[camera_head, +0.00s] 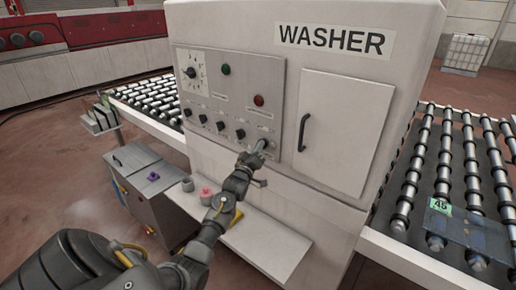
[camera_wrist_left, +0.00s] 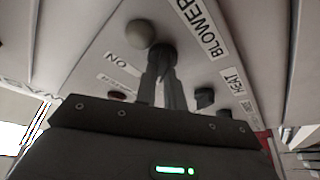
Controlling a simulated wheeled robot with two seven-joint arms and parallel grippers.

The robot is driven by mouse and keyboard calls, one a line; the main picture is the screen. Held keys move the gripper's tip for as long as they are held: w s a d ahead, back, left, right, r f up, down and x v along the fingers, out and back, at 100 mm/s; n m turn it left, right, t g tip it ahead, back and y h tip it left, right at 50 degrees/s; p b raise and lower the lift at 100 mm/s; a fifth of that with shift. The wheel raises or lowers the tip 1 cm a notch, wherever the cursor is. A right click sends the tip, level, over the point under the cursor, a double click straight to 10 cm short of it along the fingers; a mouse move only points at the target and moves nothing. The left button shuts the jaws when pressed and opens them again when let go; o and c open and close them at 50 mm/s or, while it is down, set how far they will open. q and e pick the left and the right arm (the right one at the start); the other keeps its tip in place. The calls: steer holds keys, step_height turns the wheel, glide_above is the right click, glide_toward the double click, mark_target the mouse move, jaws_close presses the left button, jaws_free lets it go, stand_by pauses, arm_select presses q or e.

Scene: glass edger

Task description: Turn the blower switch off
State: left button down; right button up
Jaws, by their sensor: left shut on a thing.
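The white washer panel (camera_head: 230,95) carries a row of small dark switches below a green and a red button. My left gripper (camera_head: 261,146) is at the right end of this row and hides the switch there. In the left wrist view, the two fingers of my left gripper (camera_wrist_left: 163,75) are shut on the dark blower switch (camera_wrist_left: 161,54), beside the BLOWER label (camera_wrist_left: 202,34). The fingers cover part of the switch, and its exact setting is hard to read. An ON label (camera_wrist_left: 121,60) is close by. My right gripper is not in view.
The washer door (camera_head: 345,130) has a dark handle. A white ledge (camera_head: 265,240) sticks out below the panel. Roller conveyors (camera_head: 440,180) flank the washer.

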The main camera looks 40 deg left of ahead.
arm_select(q)
steer(key=c, duration=1.5)
jaws_free()
steer(key=shift+b+v, duration=1.9)
steer(key=shift+v, duration=3.5)
